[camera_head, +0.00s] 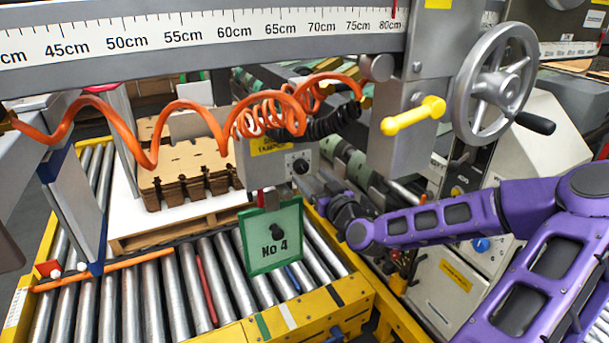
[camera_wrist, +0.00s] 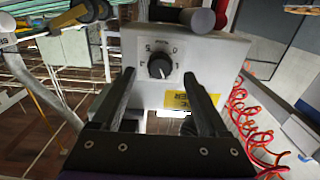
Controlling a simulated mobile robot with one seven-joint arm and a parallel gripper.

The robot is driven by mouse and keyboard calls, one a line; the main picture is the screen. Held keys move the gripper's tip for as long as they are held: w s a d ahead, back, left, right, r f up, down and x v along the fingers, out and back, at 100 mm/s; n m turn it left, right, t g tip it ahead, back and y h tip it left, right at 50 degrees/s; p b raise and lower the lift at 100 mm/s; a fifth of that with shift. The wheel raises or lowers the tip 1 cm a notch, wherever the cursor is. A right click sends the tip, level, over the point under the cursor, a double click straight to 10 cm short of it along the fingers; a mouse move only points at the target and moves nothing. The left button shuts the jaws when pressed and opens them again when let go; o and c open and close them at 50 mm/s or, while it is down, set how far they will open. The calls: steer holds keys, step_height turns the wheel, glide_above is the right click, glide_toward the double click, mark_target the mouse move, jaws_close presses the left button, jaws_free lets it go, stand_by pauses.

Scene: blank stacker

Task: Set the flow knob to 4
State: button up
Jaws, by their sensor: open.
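The flow knob (camera_head: 301,166) is a small round black dial on the front of a grey box (camera_head: 277,166). In the wrist view the knob (camera_wrist: 159,67) sits on a pale square plate with printed marks around it. It has a light pointer line, but the number it points at is too small to read surely. My gripper (camera_wrist: 159,76) is open, with one black finger on each side of the knob in that view. The fingers look apart from the knob; the remaining depth is unclear. In the head view my gripper (camera_head: 316,188) is just right of and below the box.
A green "No 4" sign (camera_head: 272,255) hangs below the box. Orange coiled hose (camera_head: 270,115) passes above it. A yellow-handled lever (camera_head: 413,115) and a handwheel (camera_head: 495,83) are at the right. Stacked brown blanks (camera_head: 185,165) stand left, above the rollers (camera_head: 180,290).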

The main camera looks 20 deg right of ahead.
mark_target(303, 170)
steer(key=shift+w+a, duration=0.1)
steer(key=shift+w, duration=2.05)
steer(key=shift+c, duration=0.4)
jaws_close()
